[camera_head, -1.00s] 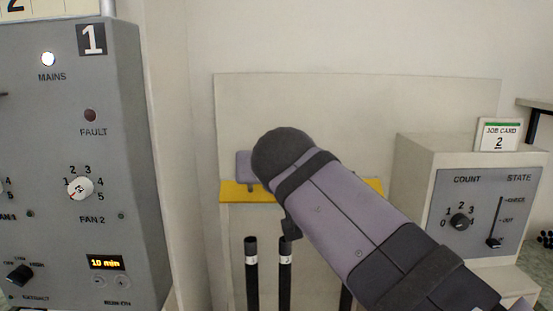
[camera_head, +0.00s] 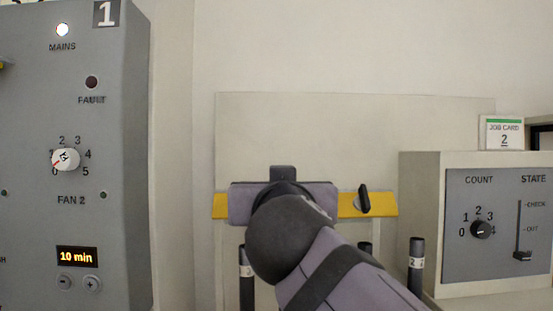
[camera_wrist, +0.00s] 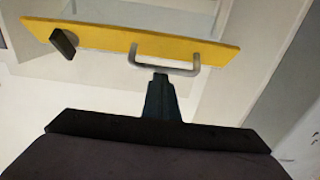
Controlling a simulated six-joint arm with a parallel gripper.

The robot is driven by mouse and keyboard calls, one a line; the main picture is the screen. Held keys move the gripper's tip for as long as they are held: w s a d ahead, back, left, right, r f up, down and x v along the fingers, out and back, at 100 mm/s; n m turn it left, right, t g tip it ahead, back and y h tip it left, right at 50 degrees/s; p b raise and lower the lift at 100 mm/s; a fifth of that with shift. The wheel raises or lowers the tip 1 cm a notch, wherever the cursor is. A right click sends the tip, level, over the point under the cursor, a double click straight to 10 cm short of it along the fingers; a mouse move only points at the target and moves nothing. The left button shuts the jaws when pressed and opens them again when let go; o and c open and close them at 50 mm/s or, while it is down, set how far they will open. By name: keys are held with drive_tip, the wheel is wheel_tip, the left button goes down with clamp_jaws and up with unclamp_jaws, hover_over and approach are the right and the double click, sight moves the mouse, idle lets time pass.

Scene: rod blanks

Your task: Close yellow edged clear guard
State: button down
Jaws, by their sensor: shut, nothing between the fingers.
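The guard's yellow edge (camera_head: 386,204) runs level across the middle of the head view, along the bottom of a pale panel (camera_head: 350,130). The wrist view shows the yellow edge (camera_wrist: 100,36) close up, with part of the clear sheet (camera_wrist: 180,14) beyond it. A grey bar handle (camera_wrist: 178,71) is fixed to the edge. My gripper (camera_wrist: 160,80) is shut and empty, its tip close to the handle; I cannot tell whether they touch. In the head view my gripper (camera_head: 283,173) stands in front of the yellow edge and hides its middle and the handle.
A black latch-like piece (camera_head: 364,199) sits on the yellow edge, right of my gripper. Dark rods (camera_head: 416,265) stand below the edge. A grey control cabinet (camera_head: 125,130) is at left. A box with COUNT and STATE controls (camera_head: 495,225) is at right.

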wheel_tip(320, 180, down, 14)
drive_tip(key=s+t+b, duration=0.2)
drive_tip(key=t+b, duration=0.2)
drive_tip(key=b, duration=2.5)
drive_tip(key=shift+s+f+b, duration=0.15)
drive_tip(key=shift+s+b, duration=0.15)
drive_tip(key=shift+s, duration=0.05)
drive_tip(key=shift+w+a+f, duration=0.1)
drive_tip(key=shift+w+f, duration=0.05)
drive_tip(key=shift+f, duration=0.1)
drive_tip(key=shift+r, duration=0.1)
wheel_tip(320, 180, up, 5)
drive_tip(key=s+p, duration=0.1)
drive_tip(key=p, duration=0.3)
drive_tip(key=f+b+v, duration=0.1)
drive_tip(key=b+v, duration=0.4)
drive_tip(key=v, duration=0.5)
drive_tip(key=shift+f+b, duration=0.3)
drive_tip(key=shift+b, duration=0.1)
